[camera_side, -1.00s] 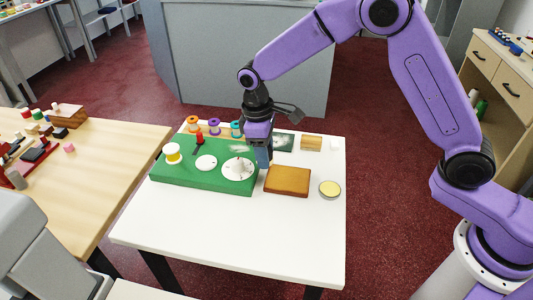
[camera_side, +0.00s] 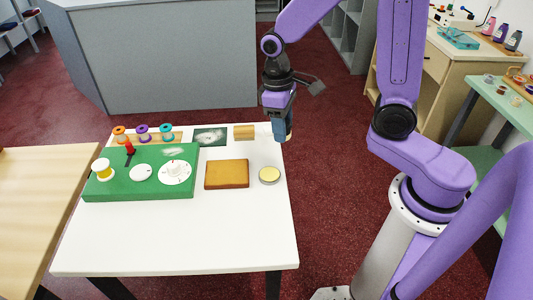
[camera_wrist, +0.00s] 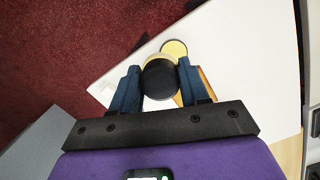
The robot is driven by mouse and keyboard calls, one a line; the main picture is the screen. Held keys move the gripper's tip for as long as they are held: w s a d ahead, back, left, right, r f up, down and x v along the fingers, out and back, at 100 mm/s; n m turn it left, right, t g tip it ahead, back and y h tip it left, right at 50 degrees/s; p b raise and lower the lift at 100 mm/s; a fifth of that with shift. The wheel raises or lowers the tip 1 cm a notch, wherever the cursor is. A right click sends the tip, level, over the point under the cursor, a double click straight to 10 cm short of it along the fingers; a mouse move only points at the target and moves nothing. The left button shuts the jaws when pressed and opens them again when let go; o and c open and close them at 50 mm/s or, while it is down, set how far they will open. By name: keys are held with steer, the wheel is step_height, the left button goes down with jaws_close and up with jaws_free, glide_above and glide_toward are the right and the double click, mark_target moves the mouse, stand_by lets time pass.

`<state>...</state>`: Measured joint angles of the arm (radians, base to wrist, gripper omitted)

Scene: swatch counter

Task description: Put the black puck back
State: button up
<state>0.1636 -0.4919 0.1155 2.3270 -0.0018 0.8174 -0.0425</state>
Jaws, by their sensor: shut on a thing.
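The black puck (camera_wrist: 159,82) is between the two blue fingers of my gripper (camera_wrist: 159,72) in the wrist view. A cream part shows at its far edge. My gripper is shut on it. In the side view my gripper (camera_side: 282,137) hangs at the back right corner of the white table, right of the wooden block. The puck is mostly hidden by the fingers there; a small tan patch shows beside them.
A brown block (camera_side: 227,174) and a round pale-yellow tin (camera_side: 269,175) lie on the white table (camera_side: 200,235). Behind are a dark picture card (camera_side: 210,137), a wooden block (camera_side: 244,132) and several colored spools (camera_side: 143,132). The table's front is clear.

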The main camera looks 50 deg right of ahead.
steer(key=s+d+m, duration=0.2)
steer(key=s+d, duration=0.2)
steer(key=s, duration=0.2)
glide_above(268, 154)
step_height(268, 154, down, 10)
steer(key=shift+r, duration=0.15)
steer(key=shift+w+f, duration=0.15)
steer(key=shift+f, duration=1.7)
steer(key=o, duration=0.9)
steer(key=shift+f, duration=0.15)
